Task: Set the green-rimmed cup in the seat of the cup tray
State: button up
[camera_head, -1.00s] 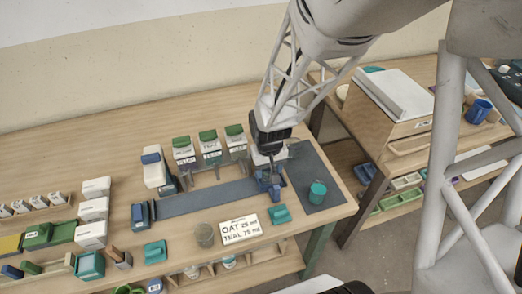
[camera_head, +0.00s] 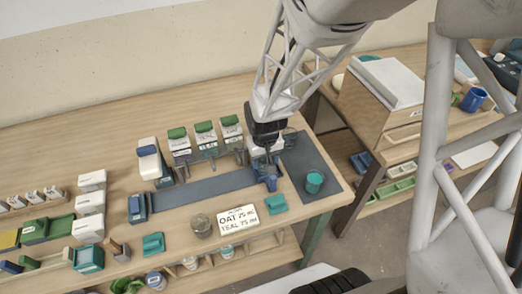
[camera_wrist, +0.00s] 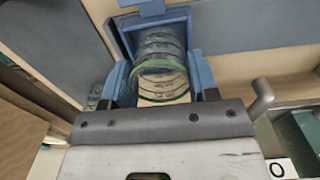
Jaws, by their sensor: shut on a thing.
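The green-rimmed cup (camera_wrist: 162,68) is clear and ribbed. In the wrist view it sits between the blue finger-like sides of my gripper (camera_wrist: 161,88), which is shut on it. A blue, squared frame (camera_wrist: 117,38) stands around the cup's far end; it looks like the cup tray's seat, but I cannot tell whether the cup rests in it. In the head view my gripper (camera_head: 268,172) is low over the bench, by the right end of a dark strip (camera_head: 205,190), and the cup is hidden there.
A teal cup (camera_head: 314,182) stands on a dark mat (camera_head: 298,150) to the right. Green-capped dispensers (camera_head: 204,138) stand behind the strip. A clear cup (camera_head: 201,225), a label card (camera_head: 237,217) and a teal block (camera_head: 275,204) lie in front.

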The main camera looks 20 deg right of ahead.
jog(key=shift+f, duration=0.15)
jog(key=o, duration=0.8)
notch_tip(320, 180, up, 7)
dwell(0.7)
dwell(0.4)
jog(key=s+r+t, duration=0.1)
jog(key=s+r, duration=0.6)
jog(key=r, duration=0.3)
jog(key=s+a+r+t, duration=0.1)
jog(key=s+r, duration=0.7)
jog(key=r, duration=0.2)
jog(key=shift+s+t, duration=0.25)
jog(key=shift+t, duration=0.05)
